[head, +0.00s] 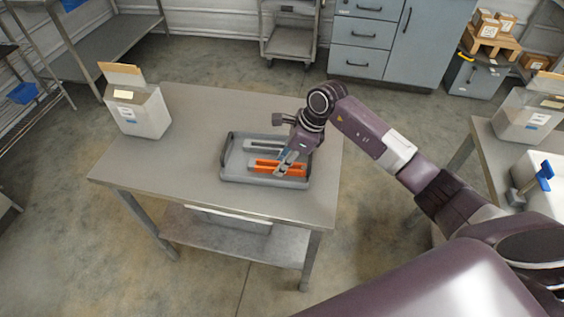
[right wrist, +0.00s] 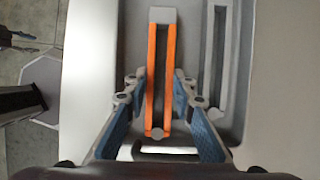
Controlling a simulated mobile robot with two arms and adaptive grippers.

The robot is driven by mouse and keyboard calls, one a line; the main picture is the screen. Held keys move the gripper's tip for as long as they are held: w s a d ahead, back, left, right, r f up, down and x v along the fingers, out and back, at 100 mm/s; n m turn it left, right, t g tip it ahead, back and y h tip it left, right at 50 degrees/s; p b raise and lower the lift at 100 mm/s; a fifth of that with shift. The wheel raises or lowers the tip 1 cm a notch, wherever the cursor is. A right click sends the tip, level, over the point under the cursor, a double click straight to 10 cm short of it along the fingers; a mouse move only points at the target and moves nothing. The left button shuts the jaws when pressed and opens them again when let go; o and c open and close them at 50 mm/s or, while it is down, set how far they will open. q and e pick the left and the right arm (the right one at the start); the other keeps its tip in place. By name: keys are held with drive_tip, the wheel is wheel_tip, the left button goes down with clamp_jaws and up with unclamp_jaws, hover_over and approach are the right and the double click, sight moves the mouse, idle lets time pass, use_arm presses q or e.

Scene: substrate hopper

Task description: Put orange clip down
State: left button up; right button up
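The orange clip (head: 278,167) is a long, narrow piece. It lies level at the grey tray (head: 232,177) on the table, beside a grey clip (head: 262,146). My right gripper (head: 284,165) is above the tray, pointing down. In the right wrist view its blue-padded fingers (right wrist: 163,85) lie along both sides of the orange clip (right wrist: 151,75), with no clear gap at the tips. The grey clip (right wrist: 218,60) is just right of it and looks much the same size. Whether the orange clip rests fully on the tray floor is hard to tell. My left gripper is out of view.
A white box (head: 145,113) stands at the table's (head: 190,160) left back corner. The table's left and front parts are clear. Another table (head: 480,130) at the right holds a white box (head: 527,120) and a container with a blue handle. Cabinets and a cart stand behind.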

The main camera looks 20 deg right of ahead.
drive_tip(key=o, duration=0.5)
drive_tip(key=shift+c, duration=0.2)
drive_tip(key=shift+r, duration=0.2)
drive_tip(key=shift+d+r, duration=0.25)
drive_tip(key=shift+r, duration=0.05)
drive_tip(key=b+v, duration=0.1)
drive_tip(key=v, duration=1)
drive_tip(key=shift+s, duration=0.1)
